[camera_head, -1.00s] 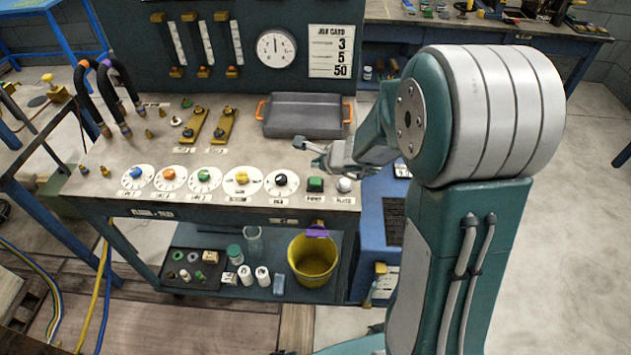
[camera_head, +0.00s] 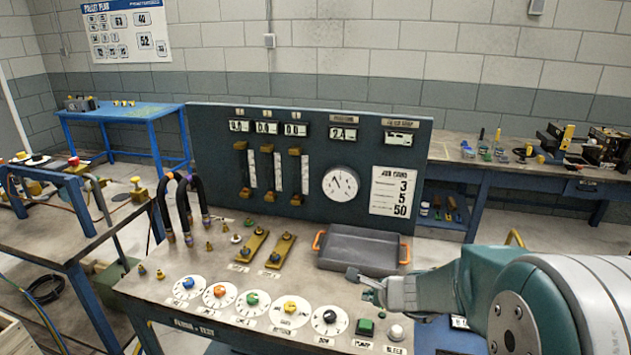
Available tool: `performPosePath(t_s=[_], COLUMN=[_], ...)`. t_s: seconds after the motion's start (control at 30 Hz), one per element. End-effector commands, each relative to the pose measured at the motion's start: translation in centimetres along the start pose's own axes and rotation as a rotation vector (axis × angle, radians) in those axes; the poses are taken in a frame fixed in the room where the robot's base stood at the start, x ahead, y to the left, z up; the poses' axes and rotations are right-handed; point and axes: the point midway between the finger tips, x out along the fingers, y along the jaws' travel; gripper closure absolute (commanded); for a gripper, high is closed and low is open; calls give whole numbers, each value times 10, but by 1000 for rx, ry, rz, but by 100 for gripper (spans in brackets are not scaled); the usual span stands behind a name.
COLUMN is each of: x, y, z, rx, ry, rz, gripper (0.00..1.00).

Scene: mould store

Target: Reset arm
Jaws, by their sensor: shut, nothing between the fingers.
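My gripper (camera_head: 362,285) is shut and empty. It is above the right part of the test bench top, in front of the grey tray (camera_head: 362,246) with orange handles. My arm reaches in from the lower right of the view. Below and left of the gripper is the row of round dials with coloured knobs; the black-knob dial (camera_head: 330,319) is the nearest of them. A green button (camera_head: 366,327) and a pale round button (camera_head: 396,332) sit at the bench's front right.
A dark panel (camera_head: 310,150) with displays, a gauge (camera_head: 340,184) and a job card (camera_head: 395,190) stands behind the bench. Hoses (camera_head: 186,208) rise at the bench's left. A workbench (camera_head: 480,172) with tools stands at the back right, a blue table (camera_head: 124,112) at the back left.

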Motion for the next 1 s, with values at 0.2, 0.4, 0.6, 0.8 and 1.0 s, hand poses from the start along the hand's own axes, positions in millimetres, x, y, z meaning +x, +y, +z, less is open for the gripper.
performPosePath(t_s=[0.2,0.4,0.6,0.8,1.0], x=[-64,-122,-178,-227,-253], y=[19,54,91,119,130], z=[55,79,76,53,35], rx=[-466,-914,-1336,-1699,-1872], ry=[-88,-112,-71,40,130], rz=[49,125,228,359,451], gripper=[100,100,100,100,100])
